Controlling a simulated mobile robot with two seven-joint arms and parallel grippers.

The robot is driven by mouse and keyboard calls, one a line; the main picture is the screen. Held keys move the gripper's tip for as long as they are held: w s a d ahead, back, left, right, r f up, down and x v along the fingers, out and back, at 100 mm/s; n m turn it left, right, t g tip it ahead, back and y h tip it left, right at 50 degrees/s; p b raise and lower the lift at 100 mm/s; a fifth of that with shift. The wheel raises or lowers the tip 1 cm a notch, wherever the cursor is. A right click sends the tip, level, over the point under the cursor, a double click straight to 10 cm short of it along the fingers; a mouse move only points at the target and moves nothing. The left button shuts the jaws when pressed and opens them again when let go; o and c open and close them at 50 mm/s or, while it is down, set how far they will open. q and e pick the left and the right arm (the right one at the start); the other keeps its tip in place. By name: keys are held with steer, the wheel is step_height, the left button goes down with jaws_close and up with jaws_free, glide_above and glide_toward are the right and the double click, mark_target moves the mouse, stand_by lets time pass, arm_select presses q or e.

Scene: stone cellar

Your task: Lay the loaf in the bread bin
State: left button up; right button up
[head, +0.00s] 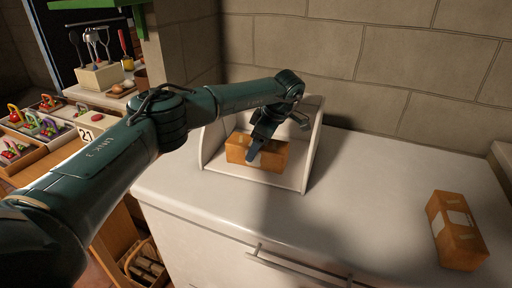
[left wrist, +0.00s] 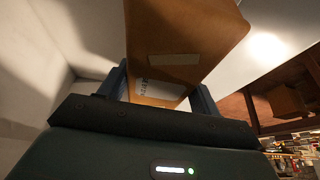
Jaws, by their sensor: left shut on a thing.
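The loaf (head: 273,155) is an orange-brown block with a pale label. It is inside the open front of the white bread bin (head: 312,148), which stands on the counter against the wall. My left gripper (head: 255,152) reaches down into the bin from above and is shut on the loaf. In the left wrist view the loaf (left wrist: 180,35) sits between the two blue-grey fingers (left wrist: 160,88). I cannot tell whether the loaf touches the bin floor. My right gripper is not in view.
A similar orange-brown block (head: 457,232) lies on the counter at the right. The white counter (head: 370,190) between it and the bin is clear. A utensil holder (head: 100,75) and produce trays (head: 40,125) are at the left.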

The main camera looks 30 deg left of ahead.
arm_select(q)
steer(key=shift+f, duration=0.35)
stand_by(0.6)
steer(key=o, duration=1.2)
steer(key=shift+c, duration=0.2)
steer(key=shift+o, duration=0.3)
steer(key=shift+o, duration=0.9)
